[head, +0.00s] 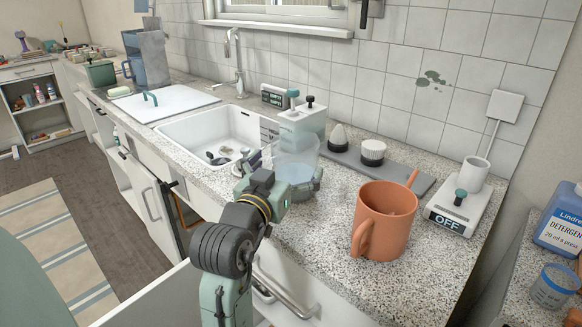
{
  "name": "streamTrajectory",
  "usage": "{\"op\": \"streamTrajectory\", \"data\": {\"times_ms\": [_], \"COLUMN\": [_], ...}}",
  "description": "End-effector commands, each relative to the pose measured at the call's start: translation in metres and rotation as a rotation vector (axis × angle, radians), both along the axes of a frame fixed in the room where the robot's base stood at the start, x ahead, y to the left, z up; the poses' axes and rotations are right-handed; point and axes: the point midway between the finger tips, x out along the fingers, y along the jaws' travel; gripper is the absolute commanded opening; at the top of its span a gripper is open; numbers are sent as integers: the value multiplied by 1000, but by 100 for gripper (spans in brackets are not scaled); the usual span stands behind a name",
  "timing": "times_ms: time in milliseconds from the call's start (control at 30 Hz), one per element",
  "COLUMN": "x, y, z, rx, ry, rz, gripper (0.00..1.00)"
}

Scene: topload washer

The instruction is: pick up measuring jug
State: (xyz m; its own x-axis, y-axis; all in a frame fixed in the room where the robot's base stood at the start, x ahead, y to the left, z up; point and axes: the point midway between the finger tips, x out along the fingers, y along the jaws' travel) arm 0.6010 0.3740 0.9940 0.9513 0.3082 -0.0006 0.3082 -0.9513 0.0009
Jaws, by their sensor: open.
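The clear, see-through measuring jug (298,150) stands upright on the speckled counter, right of the sink. Its lower part looks bluish, and I cannot tell whether that is liquid. My gripper (282,172) is open at the jug's near side, with one finger to the left and one to the right of its lower body. My wrist hides part of the jug's base. I cannot tell whether the fingers touch it.
The white sink (190,128) lies left. Bare counter shows between jug and mug.

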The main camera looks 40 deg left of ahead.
Motion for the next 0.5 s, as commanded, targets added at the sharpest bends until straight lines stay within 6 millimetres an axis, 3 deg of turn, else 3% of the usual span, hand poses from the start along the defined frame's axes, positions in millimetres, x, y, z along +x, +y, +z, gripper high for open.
{"op": "streamTrajectory", "data": {"times_ms": [167, 400, 500], "x": [18, 20, 19], "y": [6, 6, 6], "z": [1, 0, 0], "rx": [0, 1, 1], "ry": [1, -1, -1], "rz": [0, 1, 1], "gripper": [100, 100, 94]}}
